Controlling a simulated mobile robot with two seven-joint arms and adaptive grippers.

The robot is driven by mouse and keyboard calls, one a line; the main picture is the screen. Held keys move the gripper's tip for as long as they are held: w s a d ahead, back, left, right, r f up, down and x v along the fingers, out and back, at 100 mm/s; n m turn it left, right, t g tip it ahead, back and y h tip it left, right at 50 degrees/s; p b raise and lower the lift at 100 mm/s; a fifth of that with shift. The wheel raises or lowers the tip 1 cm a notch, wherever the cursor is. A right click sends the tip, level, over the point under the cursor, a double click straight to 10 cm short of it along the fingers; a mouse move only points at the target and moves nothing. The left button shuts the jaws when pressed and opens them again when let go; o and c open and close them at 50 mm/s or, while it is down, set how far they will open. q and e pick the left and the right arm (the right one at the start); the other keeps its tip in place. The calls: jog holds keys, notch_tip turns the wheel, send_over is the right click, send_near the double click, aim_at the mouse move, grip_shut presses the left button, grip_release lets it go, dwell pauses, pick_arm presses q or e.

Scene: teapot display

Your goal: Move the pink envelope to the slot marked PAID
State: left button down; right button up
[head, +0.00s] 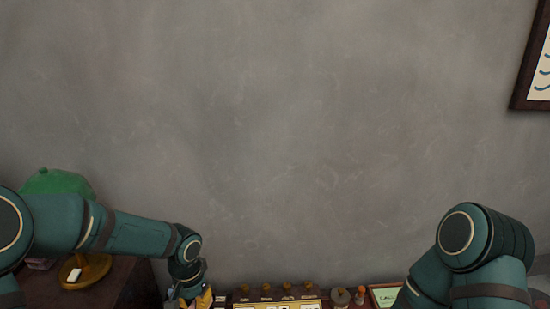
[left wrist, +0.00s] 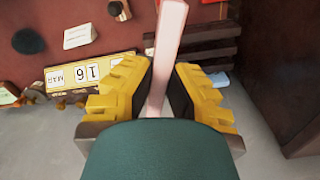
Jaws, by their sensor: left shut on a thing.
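In the left wrist view my left gripper (left wrist: 167,88) has its yellow fingers shut on the pink envelope (left wrist: 170,30), seen nearly edge-on as a pale pink strip. The strip rises between the fingers to the top of the picture. In the head view the left gripper (head: 194,300) shows only partly at the bottom edge, and the envelope cannot be made out there. A dark slatted rack (left wrist: 213,52) lies behind the envelope in the left wrist view. No PAID marking can be read. My right gripper is out of view.
A yellow calendar block (left wrist: 88,76) with date cards stands beside the gripper; its top shows in the head view (head: 275,300). A white card (left wrist: 80,36) and a dark round thing (left wrist: 28,41) lie on the reddish surface. A green-shaded lamp (head: 58,183) stands at far left.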

pick_arm(q)
jog(key=shift+s+d+r+n, duration=0.2)
jog(key=shift+s+d+n, duration=0.15)
jog(key=shift+n, duration=0.45)
jog(key=shift+s+d+r+n, duration=0.15)
jog(key=shift+s+d+n, duration=0.2)
jog(key=shift+n, duration=0.45)
